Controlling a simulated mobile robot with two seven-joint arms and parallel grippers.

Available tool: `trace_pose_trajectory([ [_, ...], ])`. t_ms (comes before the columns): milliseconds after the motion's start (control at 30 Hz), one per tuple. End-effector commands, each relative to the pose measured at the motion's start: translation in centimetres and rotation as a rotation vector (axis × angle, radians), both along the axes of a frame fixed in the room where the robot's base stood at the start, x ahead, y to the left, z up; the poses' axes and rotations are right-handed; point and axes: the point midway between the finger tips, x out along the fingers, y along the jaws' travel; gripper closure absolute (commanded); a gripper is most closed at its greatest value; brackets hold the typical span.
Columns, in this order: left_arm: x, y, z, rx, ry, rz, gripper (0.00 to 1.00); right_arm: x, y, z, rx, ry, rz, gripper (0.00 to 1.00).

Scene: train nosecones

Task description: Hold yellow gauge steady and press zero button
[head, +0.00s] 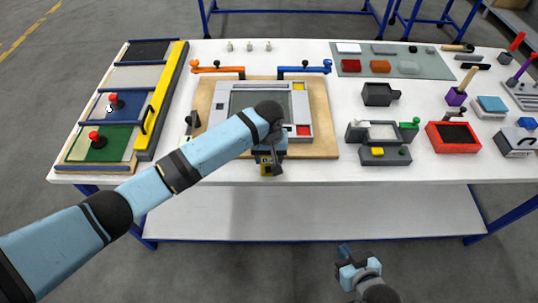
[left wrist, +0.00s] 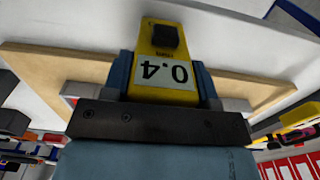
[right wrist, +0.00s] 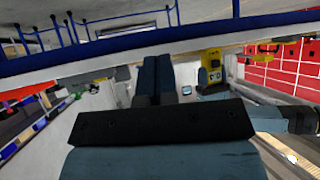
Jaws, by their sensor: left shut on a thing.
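The yellow gauge (head: 264,160) is at the front edge of the wooden board, mostly hidden by my left arm in the head view. My left gripper (head: 268,163) is shut on it. In the left wrist view the gauge (left wrist: 190,38) sits between the two blue fingers, showing an upside-down 0.4 display (left wrist: 167,72) and a black button (left wrist: 165,36). The gauge also shows in the right wrist view (right wrist: 211,60). My right gripper (head: 345,252) is empty, in front of the table's front edge, apart from the gauge. Its fingers (right wrist: 156,75) are together.
A grey frame (head: 218,110) lies on the wooden board (head: 325,140), with orange (head: 215,68) and blue clamps (head: 305,68) behind. Coloured panels (head: 110,110) lie left. A grey fixture (head: 385,155) and a red tray (head: 453,137) stand right. The floor before the table is clear.

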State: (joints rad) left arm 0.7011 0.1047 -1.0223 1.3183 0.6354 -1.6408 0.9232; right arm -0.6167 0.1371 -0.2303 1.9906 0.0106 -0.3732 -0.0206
Motion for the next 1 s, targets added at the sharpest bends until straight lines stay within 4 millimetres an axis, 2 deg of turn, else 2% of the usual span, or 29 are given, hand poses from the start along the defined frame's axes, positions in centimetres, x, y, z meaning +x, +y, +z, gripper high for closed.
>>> trace_pose_trajectory([
  [467,0.0,0.0,0.0,0.000,0.000,0.000,0.76,0.0,0.0,0.1,0.000,-0.001,0.001,1.00],
  [567,0.0,0.0,0.0,0.000,0.000,0.000,0.76,0.7,0.8,0.3,0.010,-0.007,0.012,1.00],
  [667,0.0,0.0,0.0,0.000,0.000,0.000,0.76,2.5,2.6,0.9,0.036,-0.022,0.034,1.00],
  [767,0.0,0.0,0.0,0.000,0.000,0.000,0.76,4.9,5.6,1.9,0.074,-0.037,0.072,1.00],
  [833,0.0,0.0,0.0,0.000,0.000,0.000,0.76,6.5,8.2,2.7,0.107,-0.042,0.108,1.00],
  [1000,0.0,0.0,0.0,0.000,0.000,0.000,0.76,8.4,14.4,3.9,0.170,-0.023,0.192,1.00],
])
